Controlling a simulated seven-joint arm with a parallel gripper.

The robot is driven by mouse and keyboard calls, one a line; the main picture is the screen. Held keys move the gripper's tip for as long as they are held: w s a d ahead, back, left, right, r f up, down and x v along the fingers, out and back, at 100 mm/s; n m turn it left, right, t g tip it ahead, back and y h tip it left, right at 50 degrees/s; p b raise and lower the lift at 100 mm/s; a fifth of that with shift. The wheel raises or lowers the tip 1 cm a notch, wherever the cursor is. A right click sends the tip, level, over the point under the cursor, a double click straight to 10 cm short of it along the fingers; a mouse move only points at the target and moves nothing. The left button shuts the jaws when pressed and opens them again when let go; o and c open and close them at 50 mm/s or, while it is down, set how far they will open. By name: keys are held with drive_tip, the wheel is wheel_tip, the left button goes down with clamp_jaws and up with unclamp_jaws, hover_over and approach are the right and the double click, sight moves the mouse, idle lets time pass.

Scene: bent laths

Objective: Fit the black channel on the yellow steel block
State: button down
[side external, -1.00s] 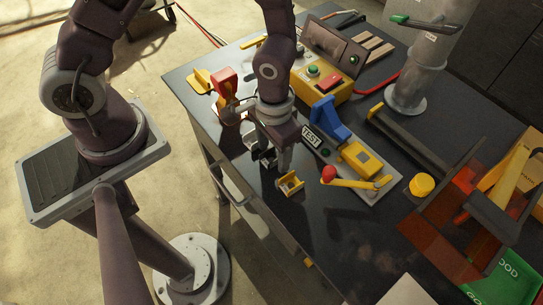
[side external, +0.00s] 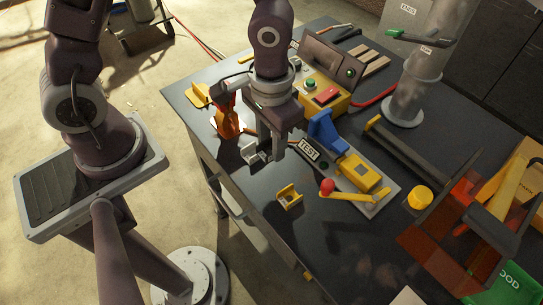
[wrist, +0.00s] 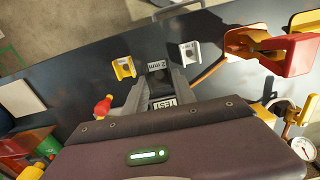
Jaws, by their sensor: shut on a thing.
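My gripper (side external: 277,155) points down over the dark bench near its front edge, fingers closed. In the wrist view my gripper (wrist: 157,78) has a dark channel with a "2 mm" label (wrist: 157,66) between its fingertips; this is the black channel, and in the side view the fingers mostly hide it. The yellow block (side external: 358,172) sits on a grey plate (side external: 378,205) to the right of the gripper, apart from it. A yellow channel (side external: 289,197) and a whitish channel (side external: 252,153) stand on the bench on either side of the gripper.
On the plate are a blue part (side external: 325,130), a "TEST" label (side external: 308,150) and a red-knobbed yellow lever (side external: 328,187). A red-and-yellow device (side external: 228,118) stands left. A control box (side external: 322,95) is behind. A yellow cap (side external: 420,197) and an orange tray (side external: 440,245) lie right.

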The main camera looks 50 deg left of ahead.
drive_tip(key=w+d+r, duration=0.2)
drive_tip(key=w+d, duration=0.1)
drive_tip(key=w, duration=0.1)
hover_over(362, 169)
drive_tip(key=shift+f, duration=2.85)
drive_tip(key=shift+f, duration=0.15)
drive_tip(key=c, duration=0.9)
unclamp_jaws()
drive_tip(key=shift+c, duration=0.2)
